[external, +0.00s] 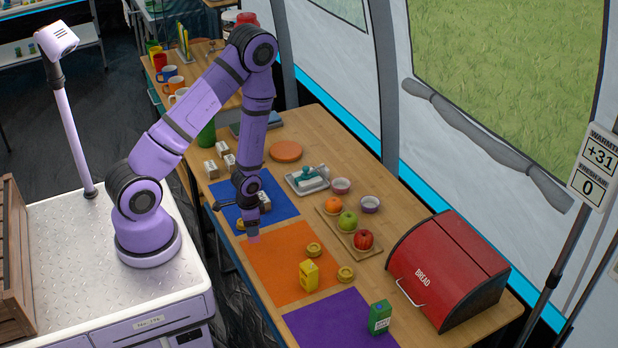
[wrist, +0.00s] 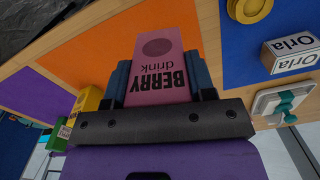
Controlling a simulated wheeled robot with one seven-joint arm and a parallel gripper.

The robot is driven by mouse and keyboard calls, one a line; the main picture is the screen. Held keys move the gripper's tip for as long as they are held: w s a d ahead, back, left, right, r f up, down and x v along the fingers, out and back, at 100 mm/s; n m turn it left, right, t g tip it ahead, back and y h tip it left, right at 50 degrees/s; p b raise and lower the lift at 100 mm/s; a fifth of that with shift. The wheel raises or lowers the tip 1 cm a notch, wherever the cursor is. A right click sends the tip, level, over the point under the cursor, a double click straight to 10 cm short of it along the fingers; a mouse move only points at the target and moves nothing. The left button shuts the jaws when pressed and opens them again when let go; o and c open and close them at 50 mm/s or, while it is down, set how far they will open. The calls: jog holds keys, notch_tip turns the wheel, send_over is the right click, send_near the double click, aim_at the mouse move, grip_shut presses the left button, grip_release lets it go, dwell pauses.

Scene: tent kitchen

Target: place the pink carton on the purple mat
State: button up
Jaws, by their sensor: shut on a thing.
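The pink carton (wrist: 162,60), marked "BERRY drink", is held between the two fingers of my gripper (wrist: 161,82) in the wrist view. In the external view my gripper (external: 250,222) points down by the near end of the gap between the blue and orange mats. A small pink part of the carton (external: 253,238) shows below it; I cannot tell whether it touches the table. The purple mat (external: 318,322) lies at the front of the table, beyond the orange mat from my gripper. It also shows in the wrist view (wrist: 38,98) at the left.
The orange mat (external: 275,268) holds a yellow carton (external: 308,275). A green carton (external: 380,317) stands at the purple mat's right side. Yellow round pieces (external: 345,274) lie nearby. A blue mat (external: 285,203), fruit board (external: 340,238) and red bread box (external: 447,270) are around. The purple mat's middle is clear.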

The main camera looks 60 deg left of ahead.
jog(key=s+d+m, duration=0.2)
jog(key=d+m, duration=0.6)
jog(key=d, duration=0.8)
jog(key=s+d+m, duration=0.2)
jog(key=d+m, duration=0.6)
jog(key=d, duration=0.8)
jog(key=w+d, duration=0.2)
jog(key=w, duration=0.2)
jog(key=w+d+f, duration=0.1)
jog(key=w+d, duration=0.2)
jog(key=w, duration=0.1)
jog(key=w+d, duration=0.2)
jog(key=w, duration=0.3)
jog(key=shift+d+f, duration=0.15)
jog(key=shift+d, duration=0.25)
jog(key=shift+w+f, duration=0.1)
jog(key=shift+f, duration=1.65)
jog(key=shift+f, duration=0.1)
jog(key=o, duration=0.9)
